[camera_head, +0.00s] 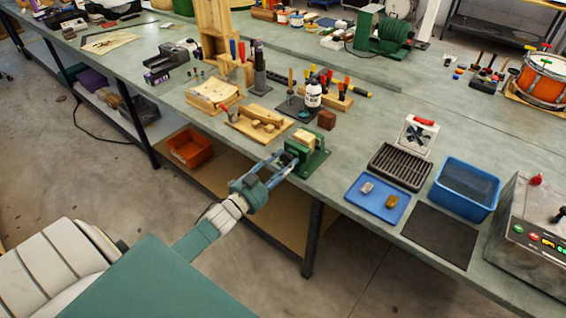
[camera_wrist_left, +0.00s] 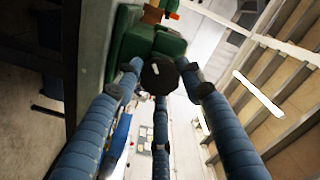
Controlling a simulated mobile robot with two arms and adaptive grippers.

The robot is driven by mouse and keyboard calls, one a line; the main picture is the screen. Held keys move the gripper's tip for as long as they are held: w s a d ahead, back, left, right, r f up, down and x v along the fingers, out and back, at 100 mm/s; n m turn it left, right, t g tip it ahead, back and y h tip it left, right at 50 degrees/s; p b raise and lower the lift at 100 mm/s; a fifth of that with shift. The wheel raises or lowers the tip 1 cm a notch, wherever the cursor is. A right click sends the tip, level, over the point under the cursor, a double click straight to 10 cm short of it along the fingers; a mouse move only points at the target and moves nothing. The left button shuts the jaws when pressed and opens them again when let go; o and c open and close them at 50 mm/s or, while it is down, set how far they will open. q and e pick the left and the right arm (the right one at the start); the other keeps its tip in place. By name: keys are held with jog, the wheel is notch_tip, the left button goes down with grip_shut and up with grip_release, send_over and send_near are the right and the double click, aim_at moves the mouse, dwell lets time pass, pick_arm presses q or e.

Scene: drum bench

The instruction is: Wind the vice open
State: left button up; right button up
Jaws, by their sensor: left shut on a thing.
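The green vice (camera_head: 309,158) is mounted at the front edge of the grey-green bench, with a light wooden block (camera_head: 304,138) at its jaws. My left gripper (camera_head: 283,164) reaches up from the lower left to the front of the vice. In the left wrist view, its blue fingers (camera_wrist_left: 162,85) are closed around a dark round knob (camera_wrist_left: 159,74) in front of the green vice body (camera_wrist_left: 150,40). The fingers hide part of the handle, and the width of the jaw gap cannot be told. My right gripper is not in view.
A wooden board (camera_head: 259,125) with wooden pieces lies left of the vice. A small brown block (camera_head: 326,120) and a white bottle (camera_head: 313,97) stand behind it. A blue tray (camera_head: 377,198) and a blue bin (camera_head: 465,189) are to the right. Floor is free before the bench.

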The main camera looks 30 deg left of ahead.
pick_arm(q)
jog(key=shift+a+n, duration=0.3)
jog(key=shift+n, duration=0.1)
jog(key=o, duration=1)
jog(key=shift+w, duration=0.1)
jog(key=shift+o, duration=0.7)
jog(key=shift+w+f, duration=0.15)
jog(key=shift+f, duration=0.1)
jog(key=shift+s+d, duration=0.1)
jog(key=shift+s, duration=0.35)
jog(key=s+a, duration=0.1)
jog(key=s, duration=1)
jog(key=shift+a, duration=0.1)
